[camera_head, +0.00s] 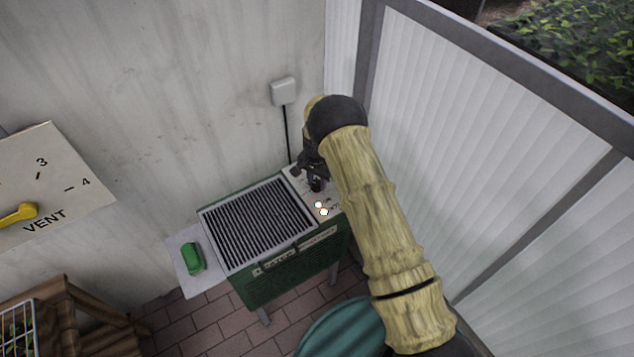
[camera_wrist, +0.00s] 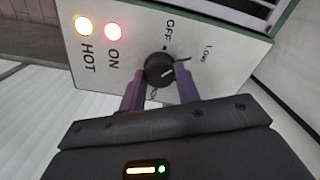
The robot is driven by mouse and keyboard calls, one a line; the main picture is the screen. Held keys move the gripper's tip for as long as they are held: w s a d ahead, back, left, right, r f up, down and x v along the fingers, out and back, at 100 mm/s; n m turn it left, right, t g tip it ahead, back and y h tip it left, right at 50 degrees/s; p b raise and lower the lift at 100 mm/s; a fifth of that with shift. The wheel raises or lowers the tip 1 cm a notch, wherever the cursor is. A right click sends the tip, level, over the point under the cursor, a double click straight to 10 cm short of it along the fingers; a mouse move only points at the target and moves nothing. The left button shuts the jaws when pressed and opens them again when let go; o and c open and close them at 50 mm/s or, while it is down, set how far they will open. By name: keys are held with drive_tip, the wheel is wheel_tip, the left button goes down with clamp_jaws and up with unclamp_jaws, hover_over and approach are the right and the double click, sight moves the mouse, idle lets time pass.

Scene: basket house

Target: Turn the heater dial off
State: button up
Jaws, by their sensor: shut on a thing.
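The heater (camera_head: 290,285) is a green box with a dark slatted top grille, standing by the wall in the head view. Its pale control panel (camera_wrist: 225,75) fills much of the wrist view. The black round dial (camera_wrist: 159,69) sits on it, with OFF and Low printed beyond it; another label is partly hidden by my fingers. A light line on the dial points to the picture's right, not at OFF. My gripper (camera_wrist: 160,84) is shut on the dial, one purple finger at each side. The ON light (camera_wrist: 113,32) glows red and the HOT light (camera_wrist: 84,26) yellow-orange.
A white shelf with a green object (camera_head: 193,258) is at the heater's left. A corrugated white partition (camera_head: 450,130) stands close on my arm's right. A VENT panel (camera_head: 60,185) with a yellow lever is at left. A teal round thing (camera_head: 340,330) is below my arm.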

sight(317, 182)
drive_tip(key=n+b, duration=0.2)
drive_tip(key=n, duration=0.2)
drive_tip(key=shift+n, duration=0.3)
drive_tip(key=shift+n+b, duration=0.45)
drive_tip(key=shift+n, duration=1.45)
drive_tip(key=o, duration=1)
drive_tip(key=shift+r, duration=0.15)
wheel_tip(317, 182, up, 17)
drive_tip(key=shift+r+b, duration=0.1)
drive_tip(key=shift+b, duration=0.5)
